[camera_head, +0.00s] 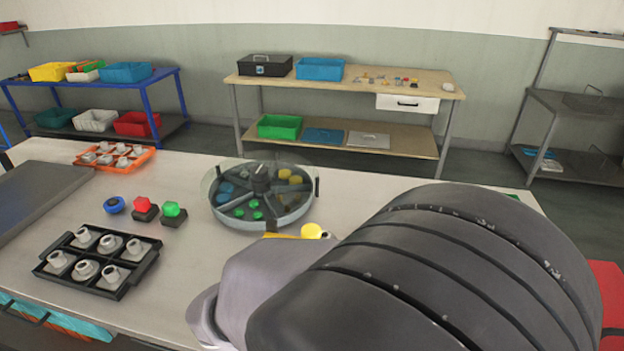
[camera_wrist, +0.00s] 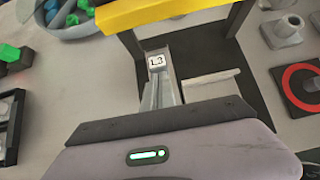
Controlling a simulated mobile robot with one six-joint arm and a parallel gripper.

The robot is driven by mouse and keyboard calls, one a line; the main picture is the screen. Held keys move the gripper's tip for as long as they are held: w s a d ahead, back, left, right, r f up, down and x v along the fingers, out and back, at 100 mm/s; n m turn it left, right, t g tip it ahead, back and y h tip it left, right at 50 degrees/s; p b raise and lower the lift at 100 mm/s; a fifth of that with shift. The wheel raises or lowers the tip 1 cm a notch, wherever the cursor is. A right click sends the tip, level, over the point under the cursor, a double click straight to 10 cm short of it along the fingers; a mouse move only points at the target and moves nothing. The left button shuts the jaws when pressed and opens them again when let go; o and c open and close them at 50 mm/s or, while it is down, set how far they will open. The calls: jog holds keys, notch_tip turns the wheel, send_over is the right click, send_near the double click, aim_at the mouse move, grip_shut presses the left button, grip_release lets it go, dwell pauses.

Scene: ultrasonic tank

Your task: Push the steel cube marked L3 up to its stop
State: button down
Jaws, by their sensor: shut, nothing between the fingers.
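The steel cube marked L3 (camera_wrist: 157,62) shows in the wrist view just above the middle, its white label facing the camera. My gripper (camera_wrist: 162,88) points toward it from below, with its fingers together and empty. The fingertips look close to the cube's near side; I cannot tell whether they touch. A yellow bar (camera_wrist: 160,12) crosses above a dark base beyond the cube. I cannot make out the stop for certain. In the head view my arm hides the cube and gripper; only a bit of yellow (camera_head: 282,236) shows beside it.
A round divided tank (camera_head: 222,210) with coloured pieces stands beyond my arm. A black rack (camera_head: 95,288) of grey fittings is at front left. Red (camera_head: 145,213) and green (camera_head: 173,220) knobs stand near it. A red-ringed plate (camera_wrist: 304,86) lies right in the wrist view.

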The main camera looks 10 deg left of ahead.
jog(key=shift+w, duration=0.25)
jog(key=w, duration=0.3)
jog(key=shift+w+d, duration=0.2)
jog(key=shift+s, duration=0.1)
